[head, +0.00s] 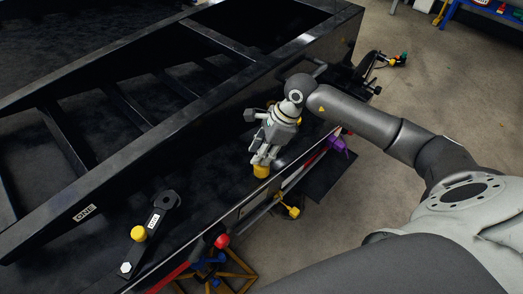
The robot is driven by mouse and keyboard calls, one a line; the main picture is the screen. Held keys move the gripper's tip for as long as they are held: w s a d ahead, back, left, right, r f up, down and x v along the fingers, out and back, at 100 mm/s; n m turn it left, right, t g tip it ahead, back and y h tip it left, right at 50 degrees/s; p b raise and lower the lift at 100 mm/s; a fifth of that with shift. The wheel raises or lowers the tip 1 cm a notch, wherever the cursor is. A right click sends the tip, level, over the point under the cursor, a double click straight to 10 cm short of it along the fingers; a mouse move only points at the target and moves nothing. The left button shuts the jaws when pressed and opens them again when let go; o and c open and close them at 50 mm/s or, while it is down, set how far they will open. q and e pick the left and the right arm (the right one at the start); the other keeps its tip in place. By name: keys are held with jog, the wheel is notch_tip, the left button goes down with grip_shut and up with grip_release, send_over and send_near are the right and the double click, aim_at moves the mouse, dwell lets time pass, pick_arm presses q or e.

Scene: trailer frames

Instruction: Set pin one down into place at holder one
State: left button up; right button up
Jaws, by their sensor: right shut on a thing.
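My right gripper (264,156) points down over the near edge of the black trailer frame, in the middle of the head view. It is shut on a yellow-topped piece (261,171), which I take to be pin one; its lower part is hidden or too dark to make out. A dark bracket (166,201) with a small white label lies on the frame's near edge, well left of my right gripper. I cannot tell which part is holder one. My left gripper is not in view.
A yellow knob (138,233) and a white hex piece (126,267) are on the bracket. A red ball (222,241), a yellow fitting (293,211) and a purple part (338,145) are along the trailer's side. Bare floor (400,95) lies to the right.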

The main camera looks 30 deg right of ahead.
jog(key=o, duration=1.1)
